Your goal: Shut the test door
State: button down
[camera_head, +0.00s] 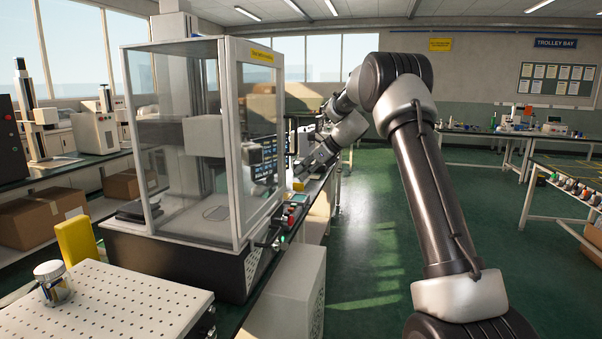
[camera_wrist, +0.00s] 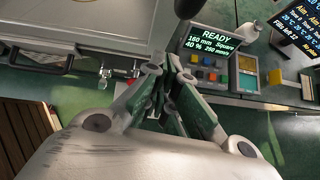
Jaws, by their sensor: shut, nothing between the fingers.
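The test door (camera_head: 262,150) appears to be the clear, pale-framed panel with a yellow label on the right face of the test enclosure (camera_head: 180,44). A dark upright bar, possibly its handle (camera_head: 291,142), stands by its far edge. I cannot tell whether the door is fully closed or slightly ajar. In the wrist view my gripper (camera_wrist: 183,68) is shut and empty, beside a control box with a READY screen (camera_wrist: 207,40). Contact with the door cannot be made out.
A perforated plate (camera_head: 130,300) with a metal cylinder (camera_head: 52,282) is at front left. A control box with coloured buttons (camera_head: 291,212) sits right of the enclosure. Cardboard boxes (camera_head: 45,215) lie on a shelf at left. The green floor (camera_head: 375,220) is open at right.

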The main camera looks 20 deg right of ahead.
jog(key=d+f+v, duration=0.1)
jog(key=v, duration=1)
jog(key=s+d+f+n+g+h, duration=0.25)
jog(key=s+f+n, duration=0.45)
jog(key=s+n, duration=0.45)
jog(key=s+a+r+n+h, duration=0.2)
jog(key=s+n, duration=0.5)
jog(key=s, duration=1.1)
jog(key=s+a+r+n+t+h, duration=0.1)
jog(key=s+n, duration=0.6)
jog(key=s, duration=1.1)
jog(key=shift+s+a+r+h, duration=0.2)
jog(key=shift+a+r+h, duration=0.45)
jog(key=shift+a+r, duration=0.45)
